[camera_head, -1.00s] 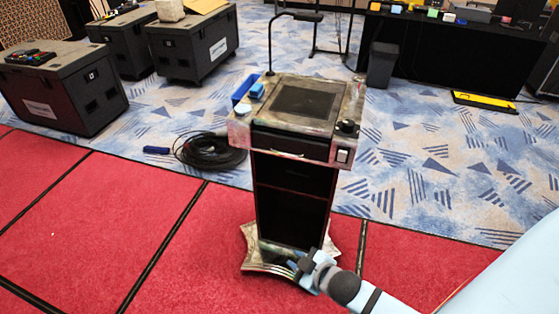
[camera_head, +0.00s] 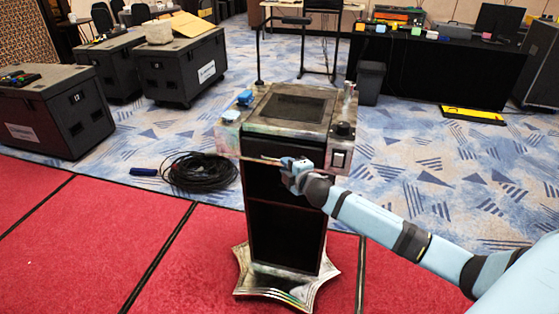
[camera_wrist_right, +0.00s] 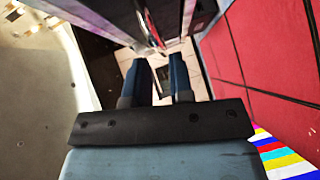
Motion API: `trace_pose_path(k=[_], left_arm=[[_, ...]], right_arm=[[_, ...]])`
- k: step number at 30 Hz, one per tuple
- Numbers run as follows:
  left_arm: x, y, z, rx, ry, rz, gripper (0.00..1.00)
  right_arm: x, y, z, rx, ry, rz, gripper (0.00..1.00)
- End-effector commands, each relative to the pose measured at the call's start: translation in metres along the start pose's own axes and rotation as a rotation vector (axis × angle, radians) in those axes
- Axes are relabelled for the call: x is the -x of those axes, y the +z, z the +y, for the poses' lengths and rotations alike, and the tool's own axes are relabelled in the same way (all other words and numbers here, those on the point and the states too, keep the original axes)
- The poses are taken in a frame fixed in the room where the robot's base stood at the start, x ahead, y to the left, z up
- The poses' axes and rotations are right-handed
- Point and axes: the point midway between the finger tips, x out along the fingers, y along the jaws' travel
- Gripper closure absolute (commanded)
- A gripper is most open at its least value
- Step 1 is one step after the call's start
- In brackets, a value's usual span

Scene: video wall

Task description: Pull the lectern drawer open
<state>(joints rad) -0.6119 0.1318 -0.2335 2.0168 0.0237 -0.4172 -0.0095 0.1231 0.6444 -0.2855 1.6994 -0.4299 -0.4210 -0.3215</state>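The lectern (camera_head: 283,215) stands upright on a star-shaped metallic base, with a worn, marbled top. Its dark drawer front (camera_head: 262,142) is just below the top, and I see no clear gap showing it open. My right gripper (camera_head: 284,163) is in front of the lectern at about the drawer's lower edge, covering part of it. In the right wrist view its two dark fingers (camera_wrist_right: 161,80) are apart with nothing visible between them but background. I cannot tell whether it touches the drawer. My left gripper is not in view.
A coiled black cable (camera_head: 200,172) lies on the floor to the left. Dark cases (camera_head: 55,115) stand further left. Red carpet (camera_head: 110,235) in front is clear.

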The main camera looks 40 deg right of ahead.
Motion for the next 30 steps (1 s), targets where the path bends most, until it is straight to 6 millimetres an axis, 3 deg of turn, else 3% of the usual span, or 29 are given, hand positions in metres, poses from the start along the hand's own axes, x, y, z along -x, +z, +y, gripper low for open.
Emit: trace_pose_path(k=[3, 9, 20, 23, 30], left_arm=[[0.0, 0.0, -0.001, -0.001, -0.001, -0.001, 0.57], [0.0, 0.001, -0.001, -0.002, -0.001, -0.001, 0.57], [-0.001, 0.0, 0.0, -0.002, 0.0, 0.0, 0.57], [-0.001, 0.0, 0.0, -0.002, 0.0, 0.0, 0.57], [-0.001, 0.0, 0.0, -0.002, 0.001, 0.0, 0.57]], right_arm=[[-0.022, 0.0, 0.001, -0.001, 0.001, -0.001, 0.79], [-0.043, 0.0, -0.001, -0.002, -0.001, -0.001, 0.79], [-0.048, 0.0, -0.001, -0.001, -0.001, 0.0, 0.79], [-0.048, 0.0, -0.001, -0.001, -0.001, 0.0, 1.0], [-0.047, 0.0, -0.001, -0.001, -0.001, 0.0, 1.0]])
